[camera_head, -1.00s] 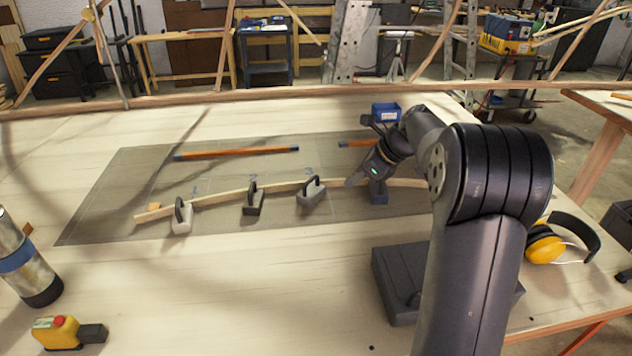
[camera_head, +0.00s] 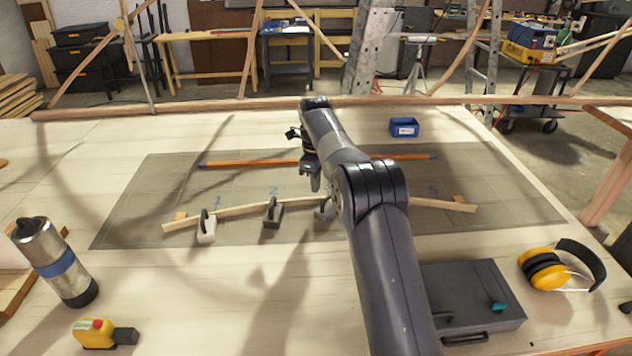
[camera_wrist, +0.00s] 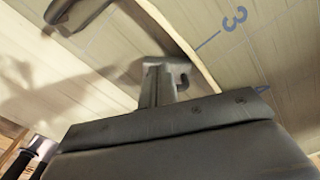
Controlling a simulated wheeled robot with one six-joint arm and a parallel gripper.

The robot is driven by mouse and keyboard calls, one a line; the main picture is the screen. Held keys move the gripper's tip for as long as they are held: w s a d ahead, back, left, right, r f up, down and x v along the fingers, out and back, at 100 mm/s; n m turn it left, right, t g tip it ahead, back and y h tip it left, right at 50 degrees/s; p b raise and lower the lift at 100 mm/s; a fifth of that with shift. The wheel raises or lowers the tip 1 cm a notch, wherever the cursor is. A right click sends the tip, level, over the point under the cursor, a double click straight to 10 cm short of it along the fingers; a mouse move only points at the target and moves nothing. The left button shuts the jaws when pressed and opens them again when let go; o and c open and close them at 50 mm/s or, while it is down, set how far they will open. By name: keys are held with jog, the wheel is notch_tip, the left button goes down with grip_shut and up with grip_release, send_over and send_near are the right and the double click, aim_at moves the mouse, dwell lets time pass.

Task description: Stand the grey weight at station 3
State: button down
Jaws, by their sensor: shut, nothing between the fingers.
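The grey weight (camera_head: 322,212) stands at the near side of the bent lath (camera_head: 243,209), right of the dark weight (camera_head: 271,216), partly hidden by my arm. The painted 3 (camera_wrist: 235,18) shows beside the lath in the wrist view; in the head view my arm covers that spot. My gripper (camera_head: 315,184) is shut and empty, above the mat just beyond the grey weight. In the wrist view its fingers (camera_wrist: 158,86) point at the mat near the lath. A dark piece at the upper left there cannot be identified surely.
An orange-brown strip (camera_head: 250,164) lies along the mat's (camera_head: 140,215) far side.

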aim_at(323, 203)
notch_tip(323, 203, down, 7)
dwell(0.3)
jog(key=shift+d, duration=0.15)
jog(key=shift+s+d, duration=0.5)
jog(key=shift+d, duration=0.4)
jog(key=shift+r, duration=0.1)
